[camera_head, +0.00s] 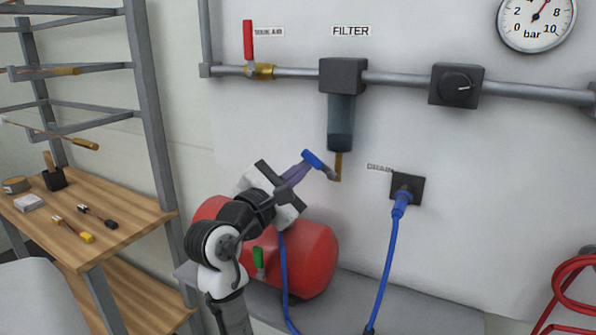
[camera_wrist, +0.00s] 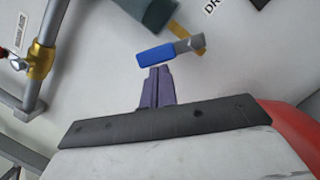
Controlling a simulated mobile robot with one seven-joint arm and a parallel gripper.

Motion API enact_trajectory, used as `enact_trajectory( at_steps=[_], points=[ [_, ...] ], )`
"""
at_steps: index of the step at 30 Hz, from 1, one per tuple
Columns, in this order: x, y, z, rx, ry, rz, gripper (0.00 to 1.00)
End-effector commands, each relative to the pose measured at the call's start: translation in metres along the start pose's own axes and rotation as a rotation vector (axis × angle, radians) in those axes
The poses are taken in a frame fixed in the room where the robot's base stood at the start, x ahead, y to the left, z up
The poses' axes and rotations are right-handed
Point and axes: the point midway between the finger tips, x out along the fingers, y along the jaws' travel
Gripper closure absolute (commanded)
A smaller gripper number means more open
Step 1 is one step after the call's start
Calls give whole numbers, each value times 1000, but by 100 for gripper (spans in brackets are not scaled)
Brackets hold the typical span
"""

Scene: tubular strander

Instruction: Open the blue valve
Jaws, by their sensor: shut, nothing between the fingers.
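The blue valve has a short blue lever (camera_head: 312,158) on a grey stem at the brass drain pipe (camera_head: 338,168) under the filter. The lever slants from upper left down to the pipe. In the wrist view the blue lever (camera_wrist: 157,55) lies just beyond my fingertips, its grey stem (camera_wrist: 190,43) to the right. My gripper (camera_head: 304,166) reaches up from the lower left, its purple fingers close to the lever's free end. In the wrist view my gripper (camera_wrist: 159,70) is shut and empty. I cannot tell whether the fingertips touch the lever.
The filter (camera_head: 341,120) hangs from a grey wall pipe with a red-handled valve (camera_head: 248,40) on its left. A red tank (camera_head: 312,258) lies below my gripper. A blue hose (camera_head: 388,260) runs from a wall socket. A wooden bench (camera_head: 120,215) stands left.

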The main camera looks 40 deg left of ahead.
Motion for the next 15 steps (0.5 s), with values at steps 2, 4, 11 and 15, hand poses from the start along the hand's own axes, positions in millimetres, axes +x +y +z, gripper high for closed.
enact_trajectory(
  at_steps=[2,4,11,15],
  points=[
    [1,2,4,28,-3,-7,100],
    [2,4,7,62,-3,-15,100],
    [4,9,17,232,-4,-58,100],
    [6,11,24,363,-4,-90,100]
  ],
)
